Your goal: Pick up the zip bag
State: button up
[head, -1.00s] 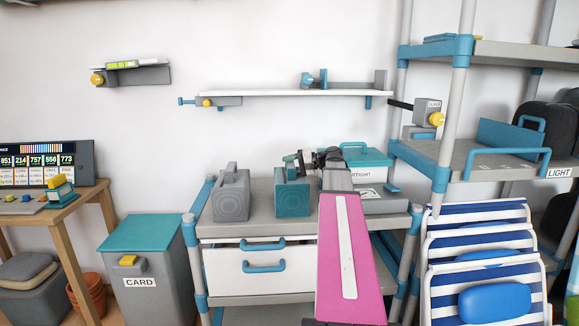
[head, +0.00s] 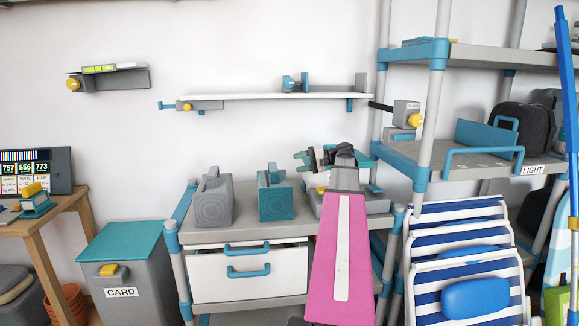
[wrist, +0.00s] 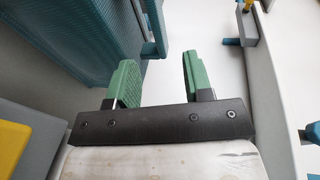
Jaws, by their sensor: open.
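I cannot make out a zip bag in either view. My gripper (head: 303,159) is above the back of the grey cart, right of and above a teal box with a handle (head: 275,196). In the wrist view my gripper (wrist: 155,72) has its two green fingers apart, with only a pale surface between them. The fingers touch nothing that I can see. My pink arm hides part of the cart's right side.
The cart (head: 240,236) also bears a grey box with a handle (head: 213,200). A white wall shelf (head: 270,97) runs above. At right is a shelf rack (head: 428,158) with a black bag-like thing (head: 525,132), and striped folded chairs (head: 462,250). A card bin (head: 125,265) stands left.

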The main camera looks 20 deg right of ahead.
aim_at(214, 200)
jog(key=k, duration=1)
